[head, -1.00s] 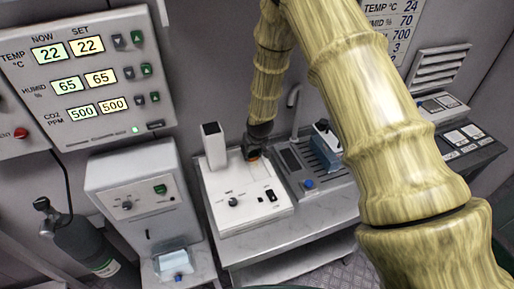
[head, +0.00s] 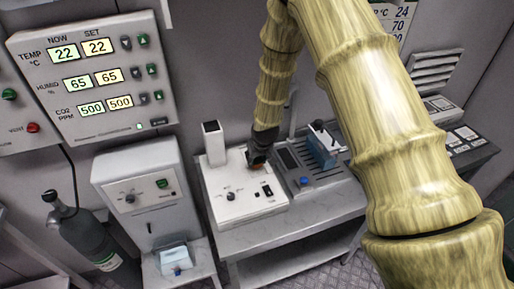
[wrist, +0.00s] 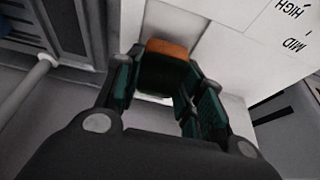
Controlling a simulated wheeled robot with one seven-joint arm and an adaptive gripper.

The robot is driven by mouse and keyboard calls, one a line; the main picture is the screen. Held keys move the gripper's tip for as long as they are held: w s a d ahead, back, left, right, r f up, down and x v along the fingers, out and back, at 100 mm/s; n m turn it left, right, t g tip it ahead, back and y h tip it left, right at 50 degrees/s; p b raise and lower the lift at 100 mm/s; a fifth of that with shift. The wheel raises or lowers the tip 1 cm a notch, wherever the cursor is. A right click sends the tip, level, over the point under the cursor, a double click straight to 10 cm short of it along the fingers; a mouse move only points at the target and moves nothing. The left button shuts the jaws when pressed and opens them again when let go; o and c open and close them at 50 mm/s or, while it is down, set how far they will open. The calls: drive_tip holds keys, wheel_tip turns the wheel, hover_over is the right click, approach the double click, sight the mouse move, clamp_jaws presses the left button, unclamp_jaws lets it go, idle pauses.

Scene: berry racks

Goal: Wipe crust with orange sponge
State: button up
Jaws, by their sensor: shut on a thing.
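The orange sponge (wrist: 167,48) is between the fingertips of my gripper (wrist: 160,80) in the wrist view, with its orange edge showing beyond the dark green fingers. In the head view my gripper (head: 257,158) points down over the back right part of the white instrument (head: 218,207), and a sliver of orange shows under it. The sponge is at or just above the instrument's top; I cannot tell if it touches. I cannot make out the crust in either view.
A white post (head: 213,144) rises from the instrument's back left. A grey device (head: 325,175) with a blue block (head: 322,150) stands close on the right. A white cabinet (head: 137,185) and a gas cylinder (head: 88,235) are at left. The bench front (head: 290,228) is clear.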

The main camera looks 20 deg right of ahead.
sight(256, 159)
drive_tip(key=shift+s+r+p, duration=0.15)
drive_tip(key=shift+r+p, duration=1.1)
drive_tip(key=shift+r, duration=1.45)
